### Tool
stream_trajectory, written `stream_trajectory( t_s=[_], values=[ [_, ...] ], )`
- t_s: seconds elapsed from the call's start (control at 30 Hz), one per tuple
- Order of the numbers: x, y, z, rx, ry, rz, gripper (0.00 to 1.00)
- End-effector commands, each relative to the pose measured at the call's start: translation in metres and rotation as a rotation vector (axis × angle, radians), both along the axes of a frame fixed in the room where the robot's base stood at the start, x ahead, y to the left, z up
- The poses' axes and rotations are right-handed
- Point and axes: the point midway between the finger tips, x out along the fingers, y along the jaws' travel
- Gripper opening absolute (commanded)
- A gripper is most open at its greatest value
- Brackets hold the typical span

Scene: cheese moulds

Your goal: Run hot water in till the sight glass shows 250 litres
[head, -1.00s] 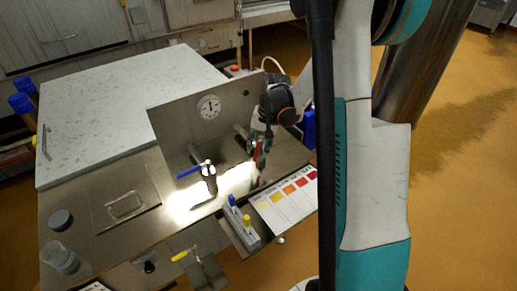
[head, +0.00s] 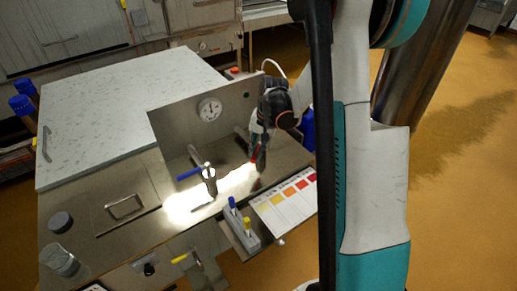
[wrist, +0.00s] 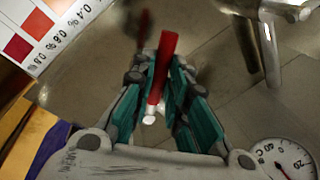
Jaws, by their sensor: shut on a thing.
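My gripper (head: 257,146) is at the right part of the steel bench, in front of the upright panel. In the wrist view its teal fingers are shut on a red lever handle (wrist: 167,62), which lies lengthwise between them. The red handle (head: 254,154) also shows small under the gripper in the head view. A blue lever (head: 189,173) on a metal valve stands left of the gripper. I cannot make out a sight glass or its litre marks in either view, nor whether water runs.
A round dial (head: 210,109) is on the upright panel (head: 175,125). A colour chart (head: 283,201) and a grey holder (head: 242,236) with blue and yellow items lie at the front right. A yellow-handled valve (head: 181,258) is at the front edge. A glass jar (head: 60,262) stands front left.

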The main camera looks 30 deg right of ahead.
Motion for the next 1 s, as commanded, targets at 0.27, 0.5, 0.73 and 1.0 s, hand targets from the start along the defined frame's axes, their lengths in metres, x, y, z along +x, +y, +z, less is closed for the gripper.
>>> stream_trajectory(
  t_s=[0.27,0.5,0.73,1.0],
  values=[
    [0.01,0.01,0.0,0.0,0.0,-0.2,0.0],
    [0.022,0.016,0.0,-0.001,0.0,-0.407,0.0],
    [0.032,0.02,0.0,-0.001,0.0,-0.571,0.0],
    [0.04,0.021,0.0,-0.001,0.0,-0.689,0.0]
  ],
)
